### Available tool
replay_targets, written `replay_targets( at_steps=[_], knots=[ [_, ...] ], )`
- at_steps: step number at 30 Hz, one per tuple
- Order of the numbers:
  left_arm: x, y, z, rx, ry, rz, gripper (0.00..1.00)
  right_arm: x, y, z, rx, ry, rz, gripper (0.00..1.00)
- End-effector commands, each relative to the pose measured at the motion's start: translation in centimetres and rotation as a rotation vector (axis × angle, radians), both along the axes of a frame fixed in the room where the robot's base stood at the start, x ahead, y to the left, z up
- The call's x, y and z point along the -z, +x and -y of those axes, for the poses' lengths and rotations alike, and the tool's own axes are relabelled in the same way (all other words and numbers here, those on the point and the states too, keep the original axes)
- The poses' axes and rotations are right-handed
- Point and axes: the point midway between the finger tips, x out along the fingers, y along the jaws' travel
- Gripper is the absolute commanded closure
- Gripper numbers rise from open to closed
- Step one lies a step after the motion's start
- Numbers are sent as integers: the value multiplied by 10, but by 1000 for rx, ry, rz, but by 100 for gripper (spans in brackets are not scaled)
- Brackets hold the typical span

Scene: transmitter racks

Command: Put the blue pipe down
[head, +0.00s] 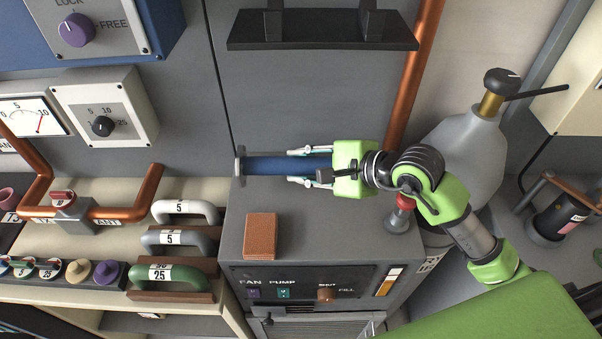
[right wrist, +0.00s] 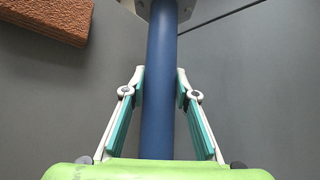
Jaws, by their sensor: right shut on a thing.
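The blue pipe (head: 268,166) lies level, left to right, over the back of the grey cabinet top in the head view. A grey flange (head: 240,167) caps its left end. My right gripper (head: 291,167) comes from the right and is shut on the blue pipe, one finger on each side. In the right wrist view the pipe (right wrist: 160,50) runs lengthwise between the fingertips (right wrist: 160,76), and its near part passes behind the green palm. I cannot tell whether the pipe touches the cabinet top. My left gripper is not in view.
A brown brick-like block (head: 260,236) sits on the grey cabinet top (head: 320,225), which is bare to its right. A red knob (head: 405,201) and a grey flask (head: 462,150) stand close by my right arm. Several handles (head: 185,211) stand on the left bench. A dark shelf (head: 322,32) hangs behind.

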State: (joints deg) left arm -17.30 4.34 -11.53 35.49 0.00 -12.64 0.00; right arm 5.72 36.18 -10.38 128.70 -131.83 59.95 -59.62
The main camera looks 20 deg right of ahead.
Motion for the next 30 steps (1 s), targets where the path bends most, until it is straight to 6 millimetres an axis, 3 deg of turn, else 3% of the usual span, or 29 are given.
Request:
replay_targets(
  at_steps=[4,12,23,24,30],
  knots=[
    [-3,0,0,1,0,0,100,4,6,2,1,4,5,100],
    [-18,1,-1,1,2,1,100,35,8,3,1,6,3,100],
    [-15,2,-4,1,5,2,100,41,9,3,0,2,8,100],
    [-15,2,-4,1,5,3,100,43,8,3,-1,0,2,66],
    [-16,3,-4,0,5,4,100,42,8,3,0,1,1,66]
  ],
)
